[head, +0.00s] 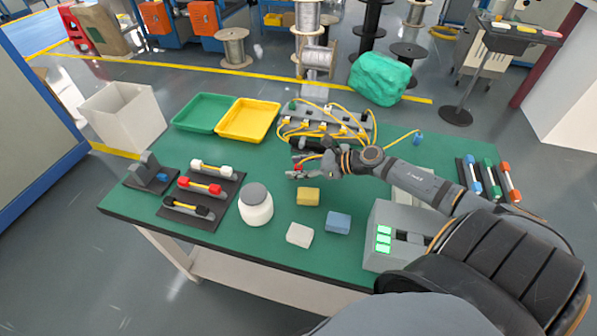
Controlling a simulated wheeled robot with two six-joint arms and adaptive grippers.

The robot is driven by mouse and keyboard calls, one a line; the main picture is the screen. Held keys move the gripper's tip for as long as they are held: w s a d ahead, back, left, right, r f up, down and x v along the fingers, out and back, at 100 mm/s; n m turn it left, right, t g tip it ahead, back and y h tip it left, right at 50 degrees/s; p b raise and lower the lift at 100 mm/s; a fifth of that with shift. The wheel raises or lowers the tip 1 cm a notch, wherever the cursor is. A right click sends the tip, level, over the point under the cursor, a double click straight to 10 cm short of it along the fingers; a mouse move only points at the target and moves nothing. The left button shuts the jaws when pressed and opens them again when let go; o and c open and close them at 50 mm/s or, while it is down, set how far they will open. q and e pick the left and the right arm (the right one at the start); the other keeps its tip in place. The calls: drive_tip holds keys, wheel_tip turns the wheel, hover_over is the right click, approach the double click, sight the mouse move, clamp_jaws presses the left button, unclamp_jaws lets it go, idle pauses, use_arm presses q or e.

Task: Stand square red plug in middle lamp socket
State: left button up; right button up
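My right gripper (300,171) reaches in from the right over the table's middle. Its fingers point left and appear closed on a small red plug (298,167), with a yellow cable running near it. The plug's square shape is too small to make out. A grey socket rail (325,120) stands at the back of the table, behind the gripper, with several yellow cables looping around it. Which socket is the middle lamp socket is not clear, and my arm hides part of the rail's front. My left gripper is out of view.
A blue plug (417,139) lies right of the rail. Yellow (307,197), white (299,235) and blue blocks (338,222) and a white jar (256,208) stand in front. Green (190,124) and yellow trays (236,133) lie back left. A grey box with green lights (383,239) is right.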

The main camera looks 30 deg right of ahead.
sight(298, 166)
clamp_jaws()
wheel_tip(298, 166, up, 10)
drive_tip(key=p, duration=0.5)
